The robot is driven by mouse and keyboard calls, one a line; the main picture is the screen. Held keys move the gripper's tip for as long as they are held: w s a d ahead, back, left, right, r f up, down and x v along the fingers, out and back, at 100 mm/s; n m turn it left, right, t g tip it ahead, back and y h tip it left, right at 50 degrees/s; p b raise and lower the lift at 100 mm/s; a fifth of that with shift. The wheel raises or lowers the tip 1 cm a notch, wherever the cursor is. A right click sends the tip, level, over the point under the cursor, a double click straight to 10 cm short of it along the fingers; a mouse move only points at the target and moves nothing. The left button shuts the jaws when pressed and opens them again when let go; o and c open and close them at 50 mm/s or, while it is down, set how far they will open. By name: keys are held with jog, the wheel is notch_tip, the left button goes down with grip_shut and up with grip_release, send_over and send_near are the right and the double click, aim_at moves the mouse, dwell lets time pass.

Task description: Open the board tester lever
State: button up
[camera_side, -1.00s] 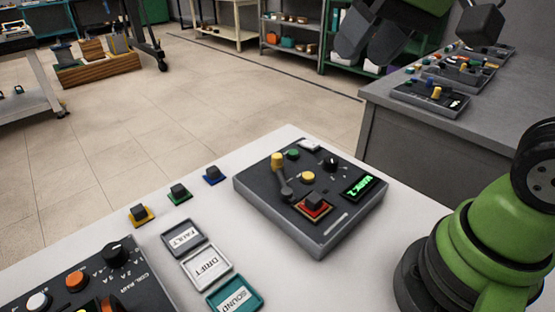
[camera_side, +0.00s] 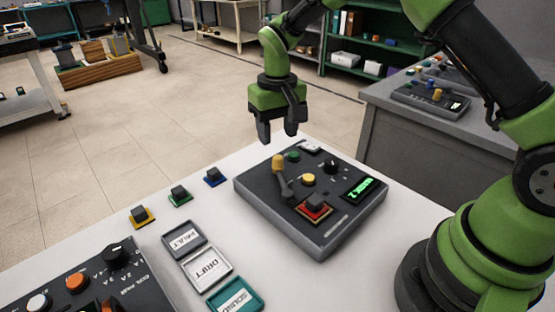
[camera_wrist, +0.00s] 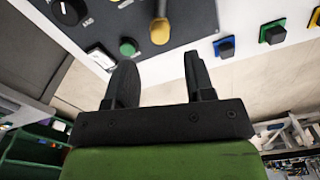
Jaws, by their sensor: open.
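The board tester (camera_side: 330,232) is a dark box on the white table. Its lever has a yellow knob (camera_side: 278,161) on a grey arm that rises from a pivot beside a red-framed socket (camera_side: 314,208). A dark block sits in the socket. My gripper (camera_side: 277,136) points down, open and empty, above the tester's far edge and apart from the knob. In the wrist view, the lever's knob (camera_wrist: 160,31) shows beyond and between the open fingers (camera_wrist: 159,68), with the green button (camera_wrist: 128,48) to its left. The lever's pivot is out of that view.
Three small blocks on yellow (camera_side: 140,215), green (camera_side: 179,194) and blue (camera_side: 213,176) bases stand left of the tester. Labelled trays (camera_side: 207,266) and a dark control box (camera_side: 85,285) lie nearer. A grey bench (camera_side: 425,125) stands behind at right.

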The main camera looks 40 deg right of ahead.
aim_at(277, 157)
notch_tip(277, 157, down, 8)
jog(key=shift+r, duration=0.15)
grip_shut()
